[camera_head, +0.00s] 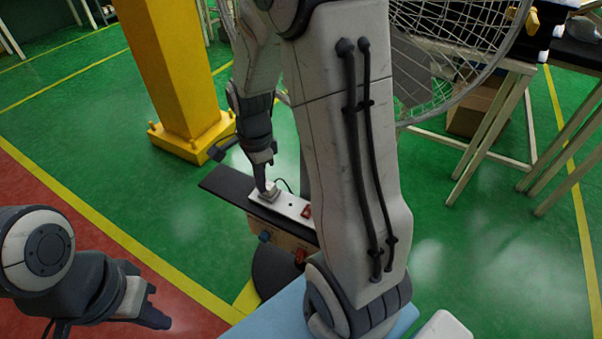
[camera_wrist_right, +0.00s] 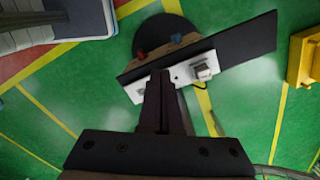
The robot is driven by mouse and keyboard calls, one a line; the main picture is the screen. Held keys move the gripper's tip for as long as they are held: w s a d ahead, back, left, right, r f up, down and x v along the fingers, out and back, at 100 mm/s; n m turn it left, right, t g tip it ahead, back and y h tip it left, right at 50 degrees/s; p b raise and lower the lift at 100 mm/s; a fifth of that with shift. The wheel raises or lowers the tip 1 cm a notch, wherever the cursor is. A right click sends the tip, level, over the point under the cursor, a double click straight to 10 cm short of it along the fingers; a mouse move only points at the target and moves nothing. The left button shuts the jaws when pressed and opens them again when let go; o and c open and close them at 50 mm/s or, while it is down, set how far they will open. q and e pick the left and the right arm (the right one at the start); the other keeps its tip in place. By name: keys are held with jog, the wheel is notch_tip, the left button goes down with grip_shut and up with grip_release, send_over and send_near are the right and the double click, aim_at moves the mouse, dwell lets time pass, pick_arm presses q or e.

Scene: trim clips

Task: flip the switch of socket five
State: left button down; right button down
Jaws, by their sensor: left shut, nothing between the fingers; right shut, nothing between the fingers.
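A white socket strip (camera_head: 292,208) lies on a narrow black shelf, and it also shows in the right wrist view (camera_wrist_right: 184,75). A red switch (camera_head: 306,211) shows on the strip in the head view, partly beside my right arm. No socket numbers are readable. My right gripper (camera_head: 265,190) is shut and empty, pointing down at the strip by the plug. In the right wrist view its fingers (camera_wrist_right: 159,80) overlap the strip; I cannot tell whether they touch it. My left gripper (camera_head: 160,318) is shut and empty, low at the left, away from the strip.
The black shelf (camera_wrist_right: 250,44) carries the strip. Red (camera_head: 300,256) and blue (camera_head: 264,237) parts sit on the panel below. A yellow column (camera_head: 175,70) stands behind. My right arm hides part of the strip's right side.

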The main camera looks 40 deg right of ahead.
jog(key=s+a+r+n, duration=0.4)
jog(key=s+a+n, duration=0.5)
jog(key=n, duration=0.4)
jog(key=s+a+r+n, duration=0.3)
jog(key=s+a+n, duration=0.6)
jog(key=n, duration=0.4)
jog(key=shift+a+r+n+y, duration=0.3)
jog(key=shift+r+n+y, duration=0.05)
jog(key=shift+n+y, duration=0.05)
jog(key=shift+a, duration=0.1)
